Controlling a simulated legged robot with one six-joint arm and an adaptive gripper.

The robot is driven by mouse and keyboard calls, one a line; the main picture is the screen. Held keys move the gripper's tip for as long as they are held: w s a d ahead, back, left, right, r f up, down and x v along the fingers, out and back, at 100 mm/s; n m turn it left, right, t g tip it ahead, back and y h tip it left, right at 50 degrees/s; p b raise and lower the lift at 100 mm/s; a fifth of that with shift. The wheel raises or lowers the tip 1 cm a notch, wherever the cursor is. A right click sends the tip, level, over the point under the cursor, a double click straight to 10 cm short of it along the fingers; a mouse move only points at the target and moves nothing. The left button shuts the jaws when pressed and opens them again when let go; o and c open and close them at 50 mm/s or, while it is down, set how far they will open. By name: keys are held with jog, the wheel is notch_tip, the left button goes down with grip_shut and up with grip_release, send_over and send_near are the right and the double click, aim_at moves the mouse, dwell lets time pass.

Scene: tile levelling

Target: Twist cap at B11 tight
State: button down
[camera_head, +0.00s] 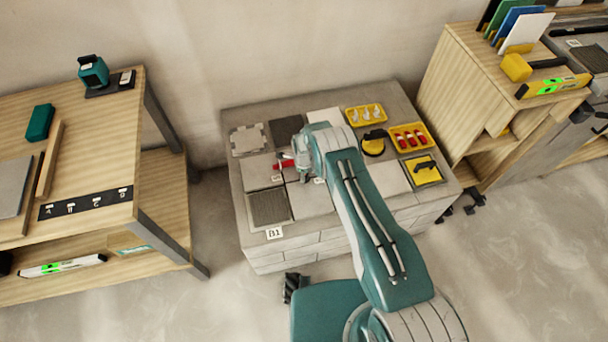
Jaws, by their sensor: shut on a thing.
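A red cap (283,164) sits among the grey tiles on the low block platform, at a joint left of the platform's middle. My gripper (296,163) is at the cap from its right side and is shut on it. The fingertips are small here and partly hidden by my wrist. A label reading B11 or similar (274,233) is on the platform's front edge, below a dark textured tile (269,207). Small tags lie near the cap, too small to read. I cannot tell how tight the cap is.
Yellow trays with white clips (365,115) and red caps (409,137) stand at the platform's back right. A yellow suction tool (374,146) and a yellow-black tool (423,169) lie nearby. Wooden benches flank the platform; the left one (100,100) holds a teal device (93,71).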

jog(key=shift+w+a+r, duration=0.1)
jog(key=shift+w+a, duration=0.05)
jog(key=shift+w, duration=0.05)
jog(key=shift+c, duration=1.5)
grip_release()
jog(key=shift+s, duration=0.1)
notch_tip(320, 180, up, 12)
